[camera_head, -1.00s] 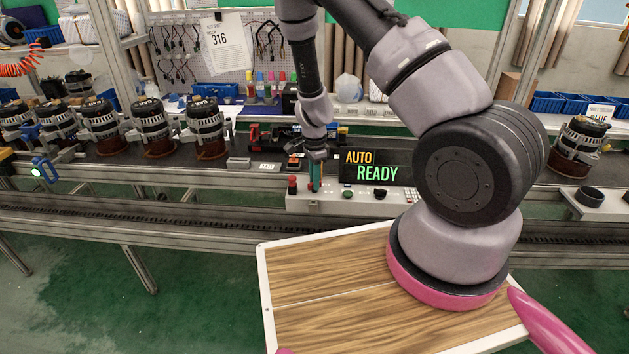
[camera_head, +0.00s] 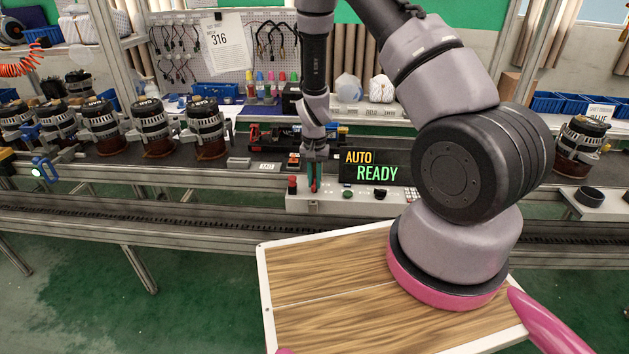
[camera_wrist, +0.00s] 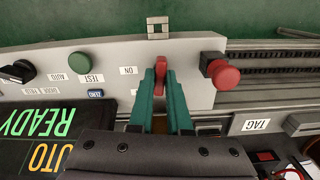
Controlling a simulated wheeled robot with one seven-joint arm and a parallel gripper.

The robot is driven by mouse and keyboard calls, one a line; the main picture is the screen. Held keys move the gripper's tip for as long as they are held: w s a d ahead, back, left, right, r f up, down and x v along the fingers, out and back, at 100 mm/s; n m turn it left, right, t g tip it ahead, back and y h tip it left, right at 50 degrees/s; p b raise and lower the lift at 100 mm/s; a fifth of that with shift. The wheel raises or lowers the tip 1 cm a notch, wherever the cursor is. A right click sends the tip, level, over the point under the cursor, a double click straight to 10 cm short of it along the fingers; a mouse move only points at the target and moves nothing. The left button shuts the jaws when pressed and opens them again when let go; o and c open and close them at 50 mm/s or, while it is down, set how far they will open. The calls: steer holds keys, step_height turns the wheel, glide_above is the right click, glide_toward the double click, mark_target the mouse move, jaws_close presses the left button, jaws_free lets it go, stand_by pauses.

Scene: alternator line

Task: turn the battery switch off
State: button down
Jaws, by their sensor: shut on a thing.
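The battery switch (camera_wrist: 160,74) is a red handle on the pale control panel. An ON label (camera_wrist: 128,70) sits to its left in the wrist view. My gripper (camera_wrist: 161,95) has green fingers, shut on the red handle from both sides. The handle's lower part is hidden between the fingers. In the head view, my gripper (camera_head: 315,186) points down at the panel's left part, with a little red showing between the fingers.
A red mushroom button (camera_wrist: 222,74) stands close to the right of the switch in the wrist view. A green button (camera_wrist: 80,62) and a black knob (camera_wrist: 18,70) are to the left. The AUTO READY display (camera_head: 375,166) stands right beside my gripper in the head view.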

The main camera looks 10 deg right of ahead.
steer(key=shift+n, duration=0.7)
steer(key=c, duration=0.9)
jaws_free()
steer(key=shift+o, duration=0.2)
step_height(320, 180, up, 11)
